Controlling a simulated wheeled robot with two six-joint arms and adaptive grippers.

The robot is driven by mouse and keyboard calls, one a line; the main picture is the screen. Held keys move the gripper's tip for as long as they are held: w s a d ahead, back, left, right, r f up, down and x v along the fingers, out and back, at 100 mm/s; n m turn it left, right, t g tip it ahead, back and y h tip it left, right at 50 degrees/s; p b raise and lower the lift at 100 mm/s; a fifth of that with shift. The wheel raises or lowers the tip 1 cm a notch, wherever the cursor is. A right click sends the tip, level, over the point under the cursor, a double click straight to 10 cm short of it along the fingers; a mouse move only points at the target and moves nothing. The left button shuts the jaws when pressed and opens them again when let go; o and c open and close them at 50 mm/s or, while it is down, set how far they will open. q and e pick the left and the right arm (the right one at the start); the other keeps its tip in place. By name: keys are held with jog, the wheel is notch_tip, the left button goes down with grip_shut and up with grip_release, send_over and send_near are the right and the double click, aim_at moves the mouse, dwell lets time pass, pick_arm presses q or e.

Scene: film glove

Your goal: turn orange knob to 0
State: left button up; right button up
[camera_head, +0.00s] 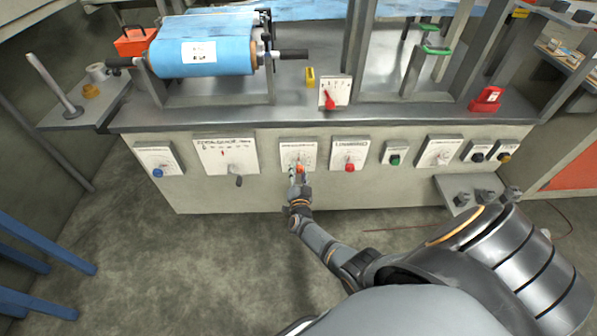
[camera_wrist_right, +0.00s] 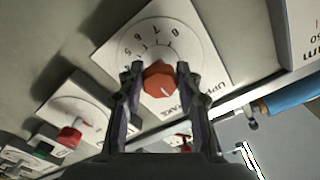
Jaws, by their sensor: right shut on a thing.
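The orange knob (camera_head: 300,168) sits on a white dial plate (camera_head: 298,150) on the front of the grey machine, left of the middle. In the right wrist view the orange knob (camera_wrist_right: 159,80) is between the two fingertips. Numbers such as 5, 6, 7 and 8 show on its dial plate (camera_wrist_right: 150,35). A pale mark shows on the lower right of the knob's face; the exact setting cannot be read. My right gripper (camera_head: 298,177) is shut on the orange knob; it also shows in the wrist view (camera_wrist_right: 158,70). My left gripper is not in view.
A red knob (camera_head: 349,167) is just right, with a green knob (camera_head: 395,159) beyond it. A blue film roll (camera_head: 200,57) lies above. Open floor is in front.

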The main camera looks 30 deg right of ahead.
dwell(0.3)
jog(key=o, duration=1.2)
jog(key=shift+c, duration=0.2)
jog(key=shift+s+a, duration=0.1)
jog(key=v, duration=1.2)
jog(key=shift+f, duration=0.1)
